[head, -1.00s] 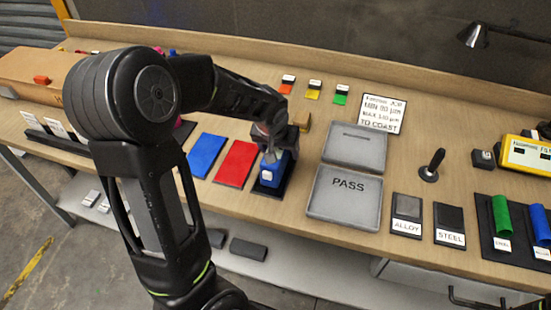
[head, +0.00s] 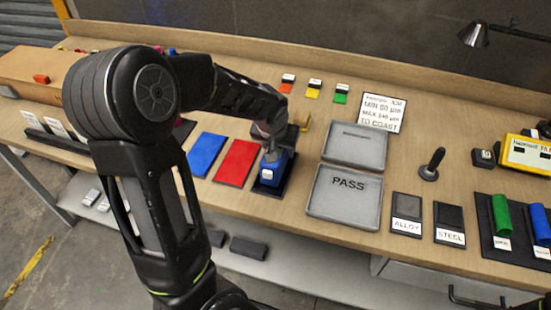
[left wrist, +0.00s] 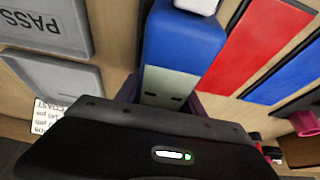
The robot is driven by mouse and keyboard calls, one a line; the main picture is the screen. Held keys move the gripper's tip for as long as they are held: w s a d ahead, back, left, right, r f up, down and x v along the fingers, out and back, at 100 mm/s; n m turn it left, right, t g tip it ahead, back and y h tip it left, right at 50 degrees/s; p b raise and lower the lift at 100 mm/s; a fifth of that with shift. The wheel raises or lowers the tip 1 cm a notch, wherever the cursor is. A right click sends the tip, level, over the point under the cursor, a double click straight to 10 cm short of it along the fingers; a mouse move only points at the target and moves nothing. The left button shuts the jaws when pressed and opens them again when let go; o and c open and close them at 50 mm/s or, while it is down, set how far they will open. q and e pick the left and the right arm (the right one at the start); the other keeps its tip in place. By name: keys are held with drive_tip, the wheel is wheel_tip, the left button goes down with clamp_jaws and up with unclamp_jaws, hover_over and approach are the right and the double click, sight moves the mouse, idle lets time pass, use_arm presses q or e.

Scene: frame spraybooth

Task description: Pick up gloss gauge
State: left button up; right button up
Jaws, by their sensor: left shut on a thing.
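The gloss gauge, a small blue block with a white label (head: 270,174), sits upright on or just over a black pad (head: 284,186) on the bench. I cannot tell whether there is a gap under it. My left gripper (head: 275,152) comes down over it from above and is shut on its upper part. In the left wrist view the gauge's blue body (left wrist: 182,45) and its pale grey end (left wrist: 168,86) show between the fingers. The fingertips are mostly hidden. My right gripper is not in view.
Red (head: 236,163) and blue (head: 206,155) panels lie left of the gauge. A grey PASS tray (head: 343,205) stands close on its right, with the alloy (head: 407,207) and steel (head: 448,217) plates beyond. A card (head: 381,112) and colored tags (head: 313,93) are behind.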

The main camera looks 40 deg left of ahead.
use_arm(q)
clamp_jaws()
wheel_tip(320, 180, up, 10)
drive_tip(key=shift+r+b, duration=0.1)
drive_tip(key=shift+b, duration=0.35)
drive_tip(key=shift+f, duration=0.25)
idle(0.7)
drive_tip(key=shift+f+b, duration=1.1)
drive_tip(key=shift+b, duration=0.05)
drive_tip(key=shift+f+b, duration=3.05)
drive_tip(key=shift+f, duration=0.5)
drive_tip(key=shift+f+b, duration=0.2)
drive_tip(key=shift+b, duration=0.1)
